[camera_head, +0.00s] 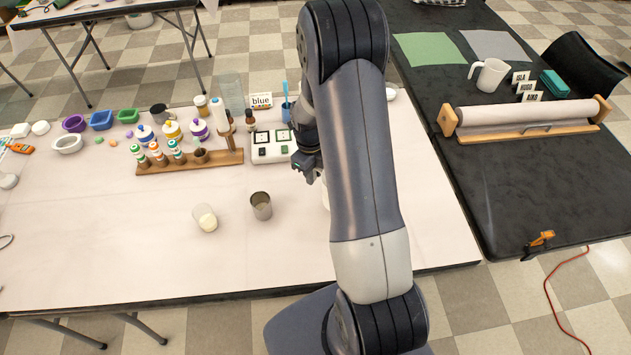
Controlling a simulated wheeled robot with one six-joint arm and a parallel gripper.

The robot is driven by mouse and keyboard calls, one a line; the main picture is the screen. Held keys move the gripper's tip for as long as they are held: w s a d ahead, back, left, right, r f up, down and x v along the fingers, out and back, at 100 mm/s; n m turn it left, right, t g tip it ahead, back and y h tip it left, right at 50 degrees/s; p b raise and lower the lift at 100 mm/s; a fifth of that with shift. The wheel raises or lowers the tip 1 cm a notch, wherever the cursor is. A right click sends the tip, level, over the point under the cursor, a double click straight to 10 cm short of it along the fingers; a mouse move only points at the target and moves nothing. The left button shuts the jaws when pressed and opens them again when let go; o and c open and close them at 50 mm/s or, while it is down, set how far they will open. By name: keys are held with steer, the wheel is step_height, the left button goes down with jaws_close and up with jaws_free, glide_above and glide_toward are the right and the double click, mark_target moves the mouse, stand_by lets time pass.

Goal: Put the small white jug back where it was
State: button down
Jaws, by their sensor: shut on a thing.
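My gripper (311,172) is over the white table, left of my arm link, which hides part of it. It is shut on a white thing, taken to be the small white jug (325,197); only a thin white edge of it shows beside my arm. I cannot tell whether it touches the table.
A metal cup (261,206) and a clear beaker with white contents (205,218) stand left of my gripper. Behind are a white two-pad device (272,146), a wooden bottle rack (190,162) and several bottles. The white table's front left (100,245) is clear.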

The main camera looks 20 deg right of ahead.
steer(key=shift+f+p, duration=0.35)
steer(key=shift+f, duration=1.75)
steer(key=shift+f, duration=0.2)
steer(key=c, duration=1.3)
jaws_free()
steer(key=shift+r, duration=0.1)
steer(key=shift+o, duration=0.2)
steer(key=shift+r, duration=0.1)
step_height(320, 180, up, 12)
steer(key=b, duration=0.2)
steer(key=shift+w+a, duration=0.2)
steer(key=shift+w, duration=0.15)
